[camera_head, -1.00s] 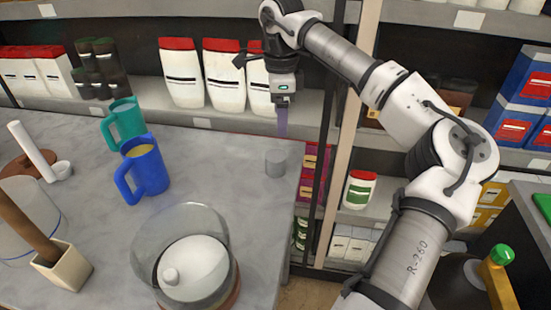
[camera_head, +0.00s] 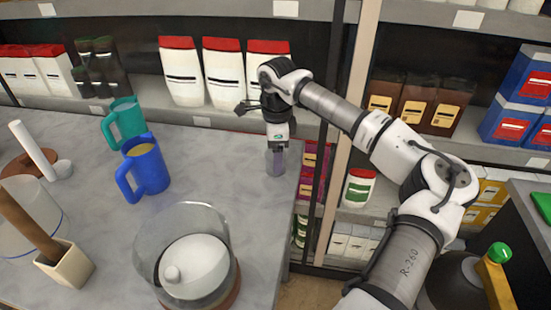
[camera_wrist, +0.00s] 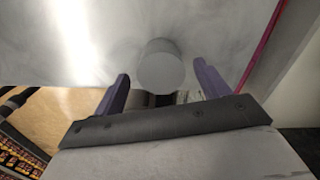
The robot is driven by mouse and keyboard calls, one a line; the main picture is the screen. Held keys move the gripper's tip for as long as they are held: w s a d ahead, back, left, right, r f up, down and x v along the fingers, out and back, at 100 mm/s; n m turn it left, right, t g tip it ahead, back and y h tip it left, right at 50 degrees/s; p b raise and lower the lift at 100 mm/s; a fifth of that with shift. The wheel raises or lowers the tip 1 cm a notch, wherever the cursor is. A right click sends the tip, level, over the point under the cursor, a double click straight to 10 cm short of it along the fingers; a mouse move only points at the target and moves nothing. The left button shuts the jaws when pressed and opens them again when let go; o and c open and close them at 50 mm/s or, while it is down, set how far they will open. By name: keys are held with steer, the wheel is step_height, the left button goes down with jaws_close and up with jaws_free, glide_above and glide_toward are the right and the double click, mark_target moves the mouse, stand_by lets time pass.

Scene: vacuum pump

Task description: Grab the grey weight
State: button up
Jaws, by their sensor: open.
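The grey weight (camera_head: 275,166) is a small cylinder standing on the grey table near its right edge. In the wrist view the weight (camera_wrist: 161,66) shows as a round grey top with part of its side, between and just ahead of the two purple fingers. My gripper (camera_head: 276,150) points down right above the weight, and its fingers overlap the weight in the head view. In the wrist view my gripper (camera_wrist: 162,84) is open, with a gap on each side of the weight. I cannot tell exactly how far down the fingers reach.
A blue mug (camera_head: 146,170) and a teal mug (camera_head: 124,122) stand left of the weight. A glass vessel with a white lid (camera_head: 190,262) stands at the front. Shelves with white, red-capped containers (camera_head: 222,72) are behind. The table around the weight is clear.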

steer(key=shift+a+f+p, duration=0.2)
steer(key=shift+f+p, duration=0.15)
steer(key=shift+f, duration=1.25)
steer(key=shift+c, duration=0.3)
steer(key=c, duration=1.2)
steer(key=shift+w, duration=0.1)
steer(key=shift+c, duration=0.3)
steer(key=shift+r, duration=0.15)
